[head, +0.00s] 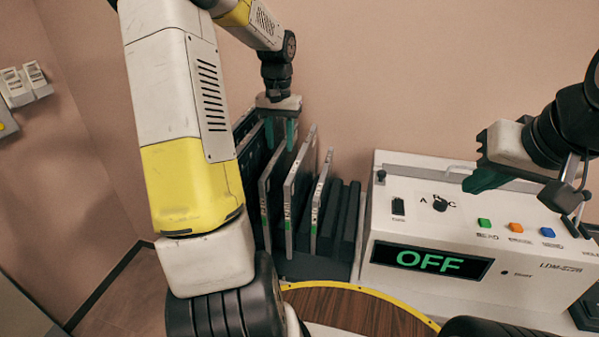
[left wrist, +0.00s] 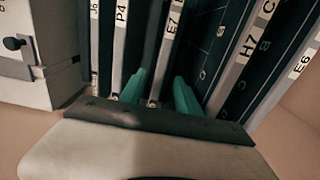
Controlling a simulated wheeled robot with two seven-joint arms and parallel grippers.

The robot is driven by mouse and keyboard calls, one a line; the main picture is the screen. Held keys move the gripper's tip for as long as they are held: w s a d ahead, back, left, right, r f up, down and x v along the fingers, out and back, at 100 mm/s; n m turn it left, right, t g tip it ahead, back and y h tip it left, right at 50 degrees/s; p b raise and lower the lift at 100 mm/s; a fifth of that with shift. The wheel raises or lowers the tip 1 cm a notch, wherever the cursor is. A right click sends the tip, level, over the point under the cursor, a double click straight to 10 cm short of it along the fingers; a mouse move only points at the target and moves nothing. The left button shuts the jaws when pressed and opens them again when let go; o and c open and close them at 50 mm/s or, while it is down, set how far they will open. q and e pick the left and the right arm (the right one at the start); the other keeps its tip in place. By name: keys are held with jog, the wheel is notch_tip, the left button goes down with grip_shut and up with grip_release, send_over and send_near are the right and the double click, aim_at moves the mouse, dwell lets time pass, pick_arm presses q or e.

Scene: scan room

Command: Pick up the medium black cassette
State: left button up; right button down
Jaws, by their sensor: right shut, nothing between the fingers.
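Several black cassettes with pale edges stand upright side by side in a dark rack; one is the black cassette (head: 300,187) near the row's middle. Which is the medium one I cannot tell for sure. My left gripper (head: 280,135) points down at the tops of the cassettes towards the back. In the left wrist view its teal fingers (left wrist: 160,92) are apart, with the cassette labelled E7 (left wrist: 169,45) between them; gaps seem to show beside it. My right gripper (head: 482,180) is shut and empty above the white machine.
The white control box (head: 520,205) with an OFF display stands right of the rack (head: 315,265). In the left wrist view, cassettes labelled P4 (left wrist: 122,35) and H7 (left wrist: 240,60) stand close on either side. A round wooden surface (head: 350,310) lies in front.

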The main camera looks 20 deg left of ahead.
aim_at(281, 146)
pick_arm(q)
jog(key=shift+w+d+f, duration=0.1)
jog(key=shift+f, duration=1.75)
grip_shut()
jog(key=shift+r, duration=0.1)
